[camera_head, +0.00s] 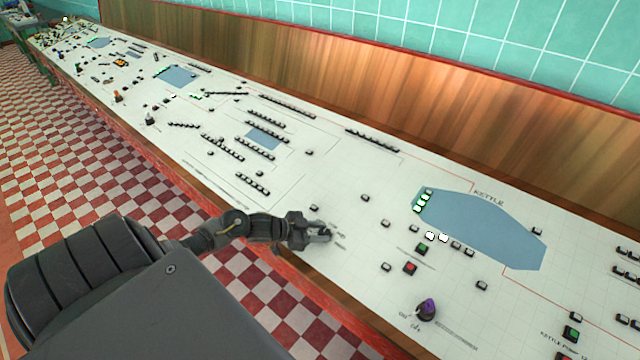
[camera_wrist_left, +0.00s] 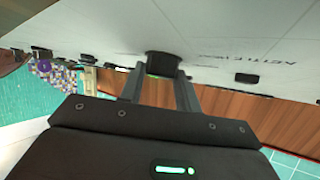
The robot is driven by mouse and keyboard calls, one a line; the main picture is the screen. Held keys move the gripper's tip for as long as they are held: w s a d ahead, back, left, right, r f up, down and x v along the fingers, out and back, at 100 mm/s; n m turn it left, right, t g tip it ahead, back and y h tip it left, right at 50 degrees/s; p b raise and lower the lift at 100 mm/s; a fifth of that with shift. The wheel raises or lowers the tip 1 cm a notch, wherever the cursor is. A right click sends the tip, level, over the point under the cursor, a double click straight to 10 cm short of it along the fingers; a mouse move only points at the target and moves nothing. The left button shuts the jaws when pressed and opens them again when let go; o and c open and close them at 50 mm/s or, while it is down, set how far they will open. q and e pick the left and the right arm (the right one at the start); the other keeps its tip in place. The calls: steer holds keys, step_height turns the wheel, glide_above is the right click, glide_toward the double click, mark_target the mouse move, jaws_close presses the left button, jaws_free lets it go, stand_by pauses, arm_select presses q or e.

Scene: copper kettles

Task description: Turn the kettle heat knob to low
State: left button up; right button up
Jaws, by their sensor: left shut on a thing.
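My left gripper (camera_head: 322,232) reaches over the near edge of the white control panel and is down at its surface, beside small printed labels. In the left wrist view its two fingers (camera_wrist_left: 160,88) stand on either side of a dark knob (camera_wrist_left: 163,64) on the panel and are shut on it. In the head view the gripper mostly hides this knob, and which way it points cannot be told. The labels by the gripper are too small to read surely. My right gripper is not in view.
The long white panel (camera_head: 300,185) carries many small buttons. To the right are a red button (camera_head: 410,267), a green button (camera_head: 421,248) and a purple-topped knob (camera_head: 427,309). A blue shape marked KETTLE (camera_head: 490,235) lies beyond. A wooden backboard (camera_head: 400,110) rises behind.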

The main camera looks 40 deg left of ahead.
arm_select(q)
steer(key=shift+w+a+m+g+h+b, duration=0.1)
steer(key=shift+m+g+h+b, duration=0.3)
steer(key=shift+m+h+b, duration=0.25)
steer(key=o, duration=1)
steer(key=shift+c, duration=0.2)
steer(key=b+v, duration=0.1)
steer(key=v, duration=0.9)
steer(key=shift+s+a+r, duration=0.25)
